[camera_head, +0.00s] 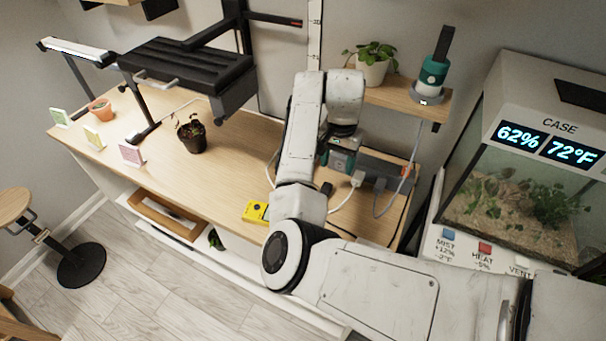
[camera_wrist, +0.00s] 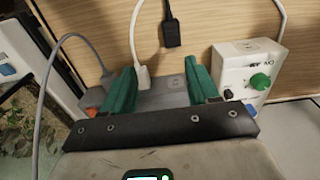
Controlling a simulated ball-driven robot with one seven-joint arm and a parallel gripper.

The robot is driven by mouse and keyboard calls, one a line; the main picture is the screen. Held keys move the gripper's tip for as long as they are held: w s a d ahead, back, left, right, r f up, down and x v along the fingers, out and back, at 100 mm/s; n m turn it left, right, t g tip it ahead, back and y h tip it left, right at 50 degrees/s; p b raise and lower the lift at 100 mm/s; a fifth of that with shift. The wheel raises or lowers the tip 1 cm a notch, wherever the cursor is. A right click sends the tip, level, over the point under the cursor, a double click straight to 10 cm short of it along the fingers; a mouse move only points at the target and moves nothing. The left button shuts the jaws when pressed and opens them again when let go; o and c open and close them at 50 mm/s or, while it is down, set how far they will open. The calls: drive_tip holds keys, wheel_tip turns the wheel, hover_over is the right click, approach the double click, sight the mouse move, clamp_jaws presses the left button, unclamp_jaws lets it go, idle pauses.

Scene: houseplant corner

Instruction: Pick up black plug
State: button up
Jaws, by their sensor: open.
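The black plug (camera_wrist: 172,32) lies on the wooden desk top in the wrist view, its black cord running off the top edge. It also shows in the head view (camera_head: 326,188), just below my gripper (camera_head: 339,158). In the wrist view my gripper (camera_wrist: 160,68) has its two green fingers spread apart, with nothing held between them. The plug appears beyond the fingertips, within the span between them, a little nearer the right finger. I see no contact between plug and fingers.
A white plug (camera_wrist: 143,76) on a white cord stands at a grey power strip (camera_wrist: 168,98), close to the left finger. A grey cord (camera_wrist: 52,75) runs at the left. A white box with a green knob (camera_wrist: 235,72) is close right. A yellow device (camera_head: 256,212) lies on the desk (camera_head: 235,150).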

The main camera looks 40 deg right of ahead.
drive_tip(key=w, duration=0.1)
hover_over(326, 188)
drive_tip(key=f, duration=0.5)
drive_tip(key=shift+d+f, duration=0.2)
drive_tip(key=shift+d, duration=0.2)
drive_tip(key=shift+a+f+p, duration=0.25)
drive_tip(key=shift+f+p, duration=0.1)
drive_tip(key=shift+f, duration=0.95)
drive_tip(key=shift+a+f+p, duration=0.2)
drive_tip(key=shift+f+p, duration=0.15)
drive_tip(key=shift+f, duration=0.95)
drive_tip(key=shift+c, duration=0.3)
clamp_jaws()
